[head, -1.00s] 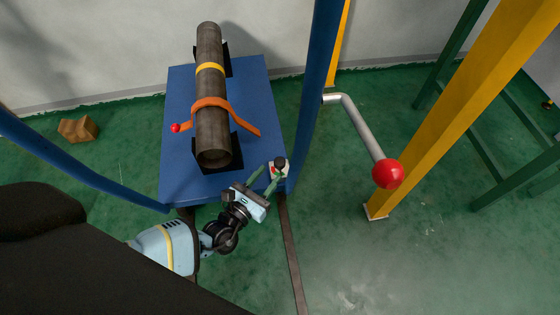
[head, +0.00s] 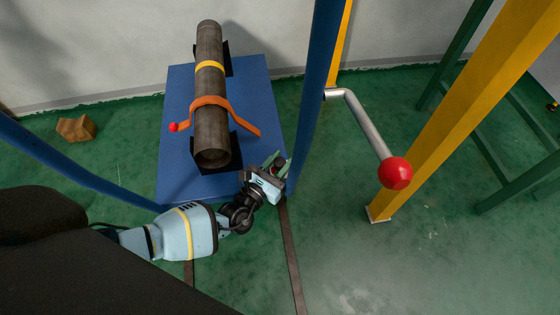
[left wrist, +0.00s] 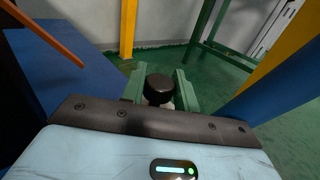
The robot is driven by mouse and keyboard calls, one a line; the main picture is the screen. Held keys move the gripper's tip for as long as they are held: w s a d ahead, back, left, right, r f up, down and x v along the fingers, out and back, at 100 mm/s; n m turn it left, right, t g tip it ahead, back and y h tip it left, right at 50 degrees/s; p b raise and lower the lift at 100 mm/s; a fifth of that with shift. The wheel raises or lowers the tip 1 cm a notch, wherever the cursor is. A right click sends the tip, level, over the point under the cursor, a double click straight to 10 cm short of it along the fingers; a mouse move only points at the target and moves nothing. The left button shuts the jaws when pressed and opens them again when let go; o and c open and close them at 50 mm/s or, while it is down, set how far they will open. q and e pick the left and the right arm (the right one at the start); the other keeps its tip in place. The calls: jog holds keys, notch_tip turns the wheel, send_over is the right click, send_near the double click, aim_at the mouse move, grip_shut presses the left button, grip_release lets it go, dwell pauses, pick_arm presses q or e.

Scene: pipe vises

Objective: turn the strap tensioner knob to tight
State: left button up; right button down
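The black round knob (left wrist: 158,88) shows between the two green fingers of my left gripper (left wrist: 160,80) in the left wrist view. The fingers stand on either side of the knob and look open; whether either touches it I cannot tell. In the head view my left gripper (head: 278,162) is over the front right corner of the blue table (head: 180,130), and mostly hides the knob there. An orange strap (head: 213,101) crosses a dark pipe (head: 210,125) on the table; it also shows in the left wrist view (left wrist: 45,33). My right gripper is not in view.
A blue post (head: 318,90) rises just right of the gripper. Beyond it are a grey crank with a red ball (head: 395,173) and a yellow post (head: 440,125). A brown lump (head: 76,128) lies on the green floor at left.

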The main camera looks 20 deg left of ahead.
pick_arm(q)
jog(key=shift+c, duration=0.6)
jog(key=h+b, duration=0.1)
jog(key=m+b, duration=0.1)
jog(key=b, duration=0.1)
jog(key=shift+a+f+h, duration=0.1)
jog(key=shift+f+h, duration=0.1)
jog(key=shift+h, duration=0.2)
jog(key=shift+r+m+g+h+b, duration=0.15)
jog(key=shift+m+g+h+b, duration=0.45)
jog(key=shift+m+h+b, duration=0.25)
jog(key=shift+m+h, duration=0.25)
jog(key=shift+h, duration=0.3)
jog(key=o, duration=0.7)
